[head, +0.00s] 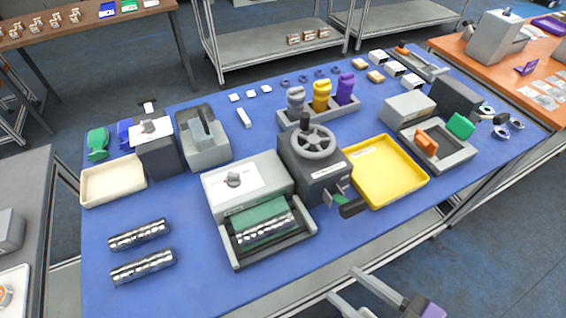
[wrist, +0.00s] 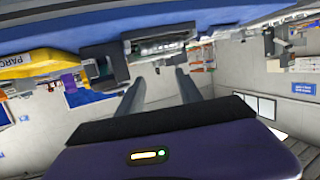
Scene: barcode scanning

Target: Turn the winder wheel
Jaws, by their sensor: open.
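The winder wheel (head: 315,142) is a grey spoked handwheel with a dark upright knob (head: 304,121), on top of a dark grey winder box (head: 313,172) at the middle of the blue table. My gripper (head: 342,284) is at the bottom of the head view, beyond the table's front edge and well apart from the wheel. Its two grey fingers are spread with nothing between them. They also show in the wrist view (wrist: 159,75), pointing toward the table edge. I cannot make out the wheel in the wrist view.
A grey machine with a green bed and silver roll (head: 262,228) stands left of the winder. A yellow tray (head: 412,190) lies to its right. A green-tipped part and dark block (head: 352,208) jut from the winder's front. Silver rolls (head: 142,266) lie at front left.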

